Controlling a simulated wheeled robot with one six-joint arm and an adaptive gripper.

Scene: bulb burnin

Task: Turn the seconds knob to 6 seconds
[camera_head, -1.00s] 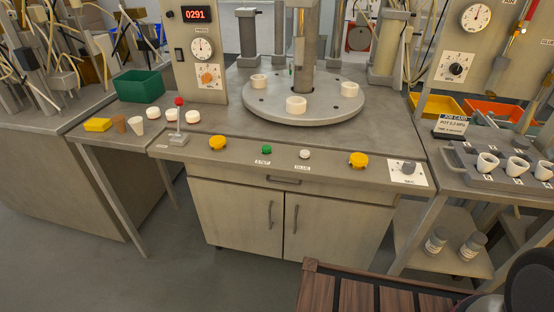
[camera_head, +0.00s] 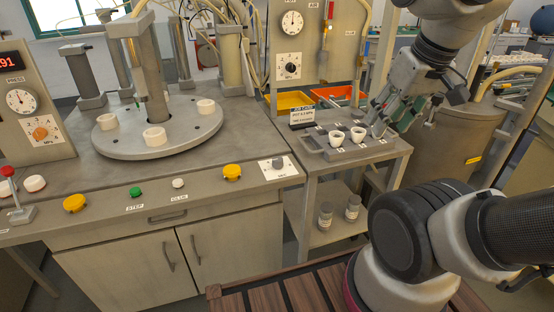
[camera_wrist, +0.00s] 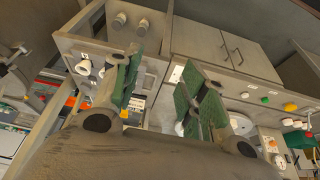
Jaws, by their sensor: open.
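A grey knob on a white dial plate (camera_head: 277,164) sits at the right front corner of the bench top; its small label looks like SEC, and its setting is too small to read. My gripper (camera_head: 385,115) is open and empty over the right end of the side stand, right of the knob and apart from it. In the wrist view my gripper's green-padded fingers (camera_wrist: 160,88) stand spread. I cannot pick out the knob in that view; a finger may hide it.
A grey tray (camera_head: 322,152) with white cups is just left of my gripper. A job card (camera_head: 303,116) stands behind it. A yellow button (camera_head: 232,172) lies left of the knob. An upright panel with another knob (camera_head: 289,66) rises behind.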

